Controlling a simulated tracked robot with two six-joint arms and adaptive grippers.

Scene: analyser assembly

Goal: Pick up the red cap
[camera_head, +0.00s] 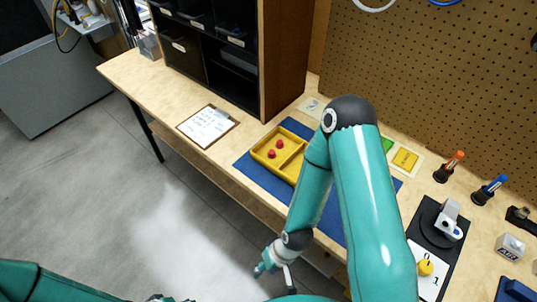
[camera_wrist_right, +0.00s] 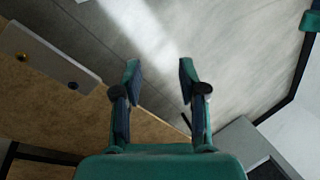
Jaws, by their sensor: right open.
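Two small red caps, one nearer (camera_head: 272,153) and one farther (camera_head: 279,143), sit in the left part of a yellow tray (camera_head: 262,163) in the head view. The tray lies on a blue mat (camera_head: 252,176), and its right part is hidden behind my right arm. My right gripper (camera_head: 272,270) hangs beyond the bench's front edge, well apart from the tray. In the right wrist view my right gripper (camera_wrist_right: 159,77) is open with nothing between its fingers. No red cap shows in that view. My left gripper is not in view.
A clipboard (camera_head: 207,126) lies left of the mat. A dark shelf unit (camera_head: 215,60) and a pegboard (camera_head: 430,70) stand behind. A black-based device (camera_head: 430,240) and orange-topped (camera_head: 449,167) and blue-topped (camera_head: 488,190) tools stand at right. Bare bench lies around the clipboard.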

